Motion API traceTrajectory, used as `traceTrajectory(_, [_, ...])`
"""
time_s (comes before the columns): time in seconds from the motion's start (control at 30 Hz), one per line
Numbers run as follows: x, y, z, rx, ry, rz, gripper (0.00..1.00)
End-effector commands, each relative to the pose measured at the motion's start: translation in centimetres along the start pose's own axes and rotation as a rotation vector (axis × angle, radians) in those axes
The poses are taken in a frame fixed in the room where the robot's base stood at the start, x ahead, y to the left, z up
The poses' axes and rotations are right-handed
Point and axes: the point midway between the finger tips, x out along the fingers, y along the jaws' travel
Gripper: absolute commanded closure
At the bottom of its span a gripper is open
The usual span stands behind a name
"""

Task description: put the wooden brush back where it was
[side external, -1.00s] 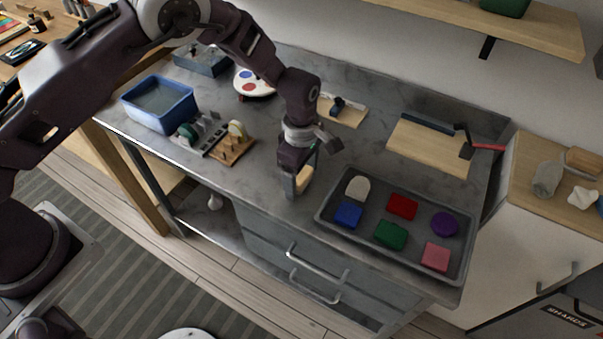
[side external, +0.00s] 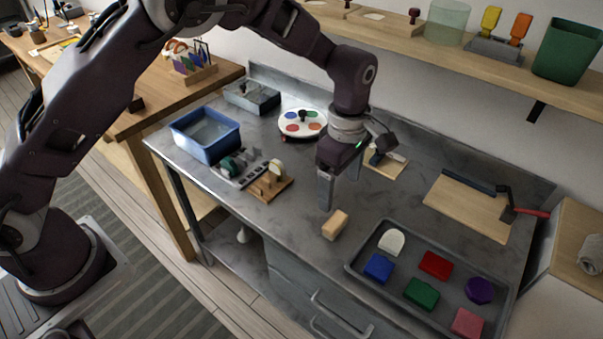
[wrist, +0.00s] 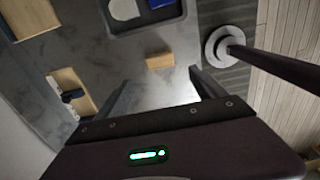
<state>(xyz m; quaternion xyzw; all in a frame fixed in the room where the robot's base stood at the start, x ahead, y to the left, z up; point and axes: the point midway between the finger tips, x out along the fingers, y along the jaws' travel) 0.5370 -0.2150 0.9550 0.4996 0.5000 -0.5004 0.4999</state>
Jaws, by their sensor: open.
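A small pale wooden block, seemingly the wooden brush (side external: 335,225), lies on the grey counter (side external: 290,228) near its front edge, left of the tray; no bristles can be made out. It also shows in the wrist view (wrist: 160,61), beyond my fingertips. My gripper (side external: 325,206) is above the counter, just behind and left of the block in the side view, apart from it. In the wrist view my gripper (wrist: 155,83) has its two fingers spread with nothing between them.
A grey tray (side external: 398,284) with several coloured blocks stands to the right. A wooden holder (side external: 285,190) and a blue basin (side external: 228,148) are to the left. Behind lie a small board (side external: 378,172) and a larger board (side external: 465,205) with a hammer-like tool (side external: 507,200).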

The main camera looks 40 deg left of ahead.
Motion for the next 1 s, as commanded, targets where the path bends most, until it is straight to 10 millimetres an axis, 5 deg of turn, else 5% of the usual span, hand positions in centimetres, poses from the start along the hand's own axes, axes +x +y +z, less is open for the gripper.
traceTrajectory(0.23, [-1.0, 0.0, -0.4, 0.019, -0.009, 0.008, 0.20])
traceTrajectory(0.37, [-7.6, -1.6, -3.2, 0.184, -0.062, 0.063, 0.20])
traceTrajectory(0.5, [-16.5, -7.2, -8.2, 0.530, -0.086, 0.190, 0.20])
traceTrajectory(0.63, [-21.6, -15.3, -12.5, 0.913, 0.003, 0.328, 0.20])
traceTrajectory(0.8, [-21.9, -24.4, -15.8, 1.335, 0.240, 0.404, 0.20])
traceTrajectory(1.0, [-20.3, -28.1, -16.9, 1.529, 0.385, 0.386, 0.20])
